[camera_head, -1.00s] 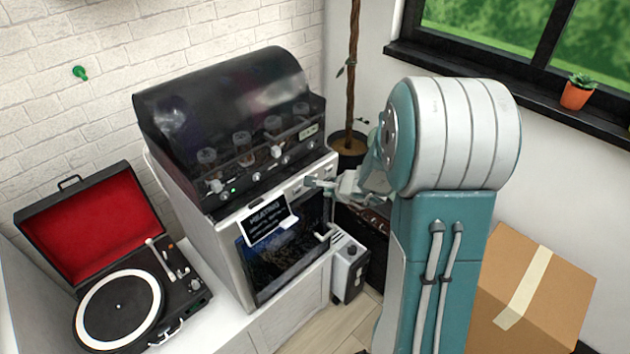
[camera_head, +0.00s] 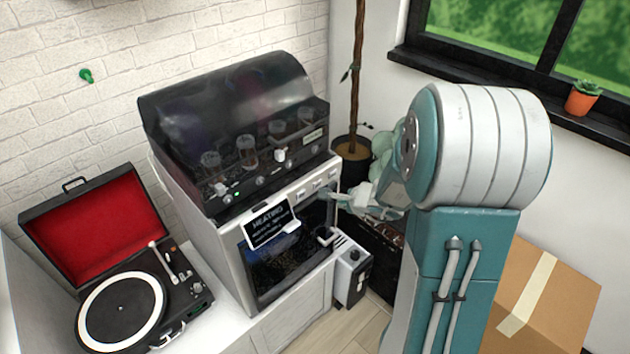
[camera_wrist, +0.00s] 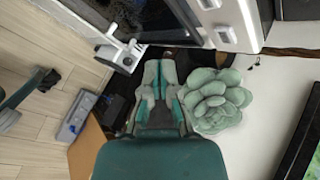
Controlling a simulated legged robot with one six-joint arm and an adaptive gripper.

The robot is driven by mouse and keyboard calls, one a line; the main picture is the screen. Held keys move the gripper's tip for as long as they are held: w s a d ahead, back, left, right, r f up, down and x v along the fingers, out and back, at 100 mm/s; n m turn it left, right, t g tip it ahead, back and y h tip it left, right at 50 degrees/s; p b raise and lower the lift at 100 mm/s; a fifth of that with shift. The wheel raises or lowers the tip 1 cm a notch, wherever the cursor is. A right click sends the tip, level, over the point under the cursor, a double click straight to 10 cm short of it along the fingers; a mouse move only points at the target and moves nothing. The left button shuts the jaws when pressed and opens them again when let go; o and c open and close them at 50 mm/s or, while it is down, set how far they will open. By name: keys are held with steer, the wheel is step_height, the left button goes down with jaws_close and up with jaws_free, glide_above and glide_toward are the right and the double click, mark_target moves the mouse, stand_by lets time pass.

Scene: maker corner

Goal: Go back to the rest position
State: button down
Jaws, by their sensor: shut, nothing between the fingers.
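My gripper (camera_head: 352,203) is to the right of the white and black machine (camera_head: 212,240), near its front right edge, apart from it as far as the head view shows. In the wrist view my gripper (camera_wrist: 158,68) points away from the camera with its fingers together and nothing held. My large teal and white arm covers part of the view on the right and hides part of the gripper.
The machine carries a "HEATING" sign (camera_head: 272,224) on its front. An open record player (camera_head: 122,308) sits at left. A potted trunk plant (camera_head: 352,150), a small black-and-grey box (camera_head: 352,277) and a cardboard box (camera_head: 560,300) stand near my arm. A windowsill (camera_head: 470,82) runs behind.

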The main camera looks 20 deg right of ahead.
steer(key=s+a+r+n+g+y, duration=0.1)
steer(key=s+a+r+n+y, duration=0.1)
steer(key=s+a+r+n, duration=0.4)
steer(key=s+a+r+n+g+y, duration=0.1)
steer(key=s+a+r+n+y, duration=0.15)
steer(key=a+r+n, duration=0.6)
steer(key=s+r+n+h, duration=0.1)
steer(key=s+n+h, duration=0.1)
steer(key=s, duration=0.5)
steer(key=s+r+n+g+h, duration=0.1)
steer(key=s+r+n+h, duration=0.1)
steer(key=s+n, duration=0.3)
steer(key=shift+s+a+r+h, duration=0.25)
steer(key=shift+s+a+h, duration=0.15)
steer(key=shift+s+h, duration=0.55)
